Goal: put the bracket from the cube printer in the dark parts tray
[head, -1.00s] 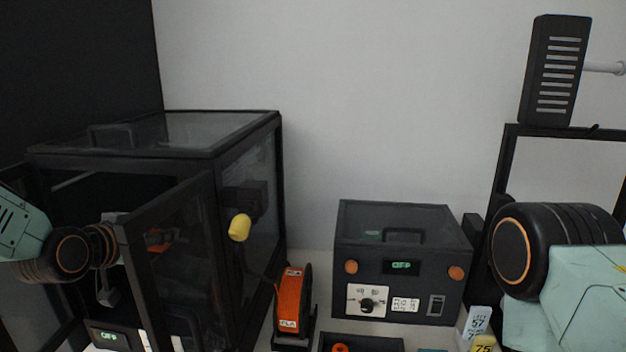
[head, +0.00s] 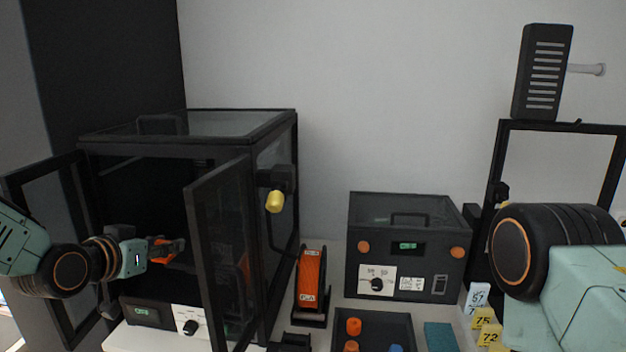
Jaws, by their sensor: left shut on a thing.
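The cube printer (head: 190,151) is the large black-framed enclosure at the left, with its front doors standing open. My left gripper (head: 172,249) is in its doorway, left of the right-hand door (head: 221,250). It is shut on an orange piece, which I take for the bracket (head: 161,246); the dark fingers hide part of it. The dark parts tray (head: 400,320) is at the bottom middle, cut off by the picture edge. It holds orange pieces and a blue one. My right arm shows at the right, but its gripper is out of view.
An orange filament spool (head: 311,279) stands between the printer and a smaller dark box with knobs (head: 408,240). A teal block (head: 440,337) and numbered yellow cards (head: 484,319) lie right of the tray. The open right-hand door stands between my left gripper and the tray.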

